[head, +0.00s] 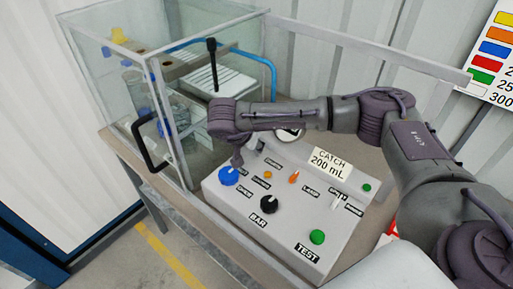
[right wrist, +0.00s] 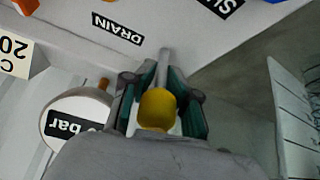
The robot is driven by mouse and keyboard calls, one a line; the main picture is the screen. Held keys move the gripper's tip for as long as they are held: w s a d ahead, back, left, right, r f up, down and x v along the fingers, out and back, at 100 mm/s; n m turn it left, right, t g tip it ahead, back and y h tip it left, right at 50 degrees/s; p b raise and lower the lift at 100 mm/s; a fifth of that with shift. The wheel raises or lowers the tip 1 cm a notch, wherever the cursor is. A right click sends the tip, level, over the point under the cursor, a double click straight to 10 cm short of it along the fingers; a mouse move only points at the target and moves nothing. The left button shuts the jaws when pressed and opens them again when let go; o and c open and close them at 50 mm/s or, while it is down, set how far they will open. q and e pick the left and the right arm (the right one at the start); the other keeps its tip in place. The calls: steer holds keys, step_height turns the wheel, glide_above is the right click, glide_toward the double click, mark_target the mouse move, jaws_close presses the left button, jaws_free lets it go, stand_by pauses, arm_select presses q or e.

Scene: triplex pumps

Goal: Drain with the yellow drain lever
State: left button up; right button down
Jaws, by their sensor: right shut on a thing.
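The yellow drain lever shows in the right wrist view as a yellow knob (right wrist: 157,110) on a grey stem, close to a DRAIN label (right wrist: 118,28). My right gripper (right wrist: 160,92) has its green-padded fingers on either side of the knob and is shut on it. In the head view my right arm comes in from the right, and the right gripper (head: 237,158) points down at the back left of the grey control panel (head: 235,200). There the gripper and wrist hide the lever. My left gripper is not in view.
The panel carries a blue knob (head: 229,176), a black knob (head: 268,204), an orange switch (head: 294,176) and a green TEST button (head: 317,237). A bar gauge (right wrist: 75,115) is close beside the gripper. A glass enclosure (head: 120,75) with a black door handle (head: 147,143) stands at left.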

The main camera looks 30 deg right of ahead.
steer(key=shift+w+a+r, duration=0.1)
steer(key=shift+w+r, duration=0.05)
steer(key=shift+r, duration=0.15)
steer(key=c, duration=1.3)
jaws_free()
steer(key=shift+o, duration=0.4)
steer(key=shift+a, duration=0.15)
steer(key=shift+f, duration=0.2)
steer(key=shift+s+r, duration=0.1)
steer(key=shift+s, duration=0.1)
steer(key=v, duration=1.2)
steer(key=shift+a, duration=0.15)
